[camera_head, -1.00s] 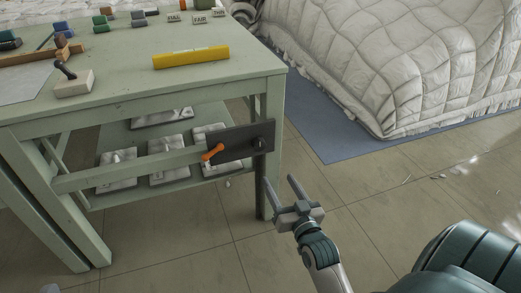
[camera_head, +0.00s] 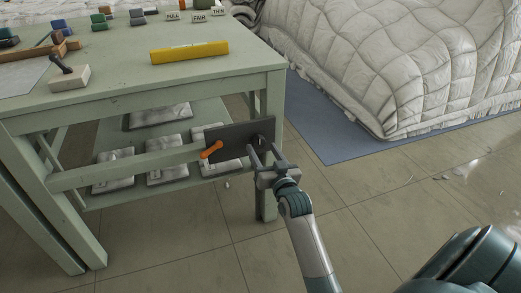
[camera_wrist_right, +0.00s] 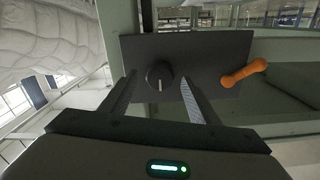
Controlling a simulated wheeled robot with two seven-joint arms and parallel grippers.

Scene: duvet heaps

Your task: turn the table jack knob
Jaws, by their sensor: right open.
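The table jack knob is a round black knob (camera_wrist_right: 159,76) with a pale mark, on a dark plate (camera_head: 226,139) fixed to the table's front rail. In the right wrist view it sits between my open fingers, a little beyond their tips as far as I can tell. In the head view my right gripper (camera_head: 261,148) is open in front of the plate's right end, and the knob (camera_head: 262,139) is partly hidden there. An orange handle (camera_head: 211,149) sticks out from the plate to the left of the knob; it also shows in the right wrist view (camera_wrist_right: 244,73). My left gripper is not in view.
The green table (camera_head: 120,92) carries a yellow bar (camera_head: 189,52), a stamp-like block (camera_head: 69,78), coloured blocks and small signs. Grey packets (camera_head: 165,175) lie on its lower shelf. A white quilted heap (camera_head: 400,70) stands on a blue mat (camera_head: 322,135) at right.

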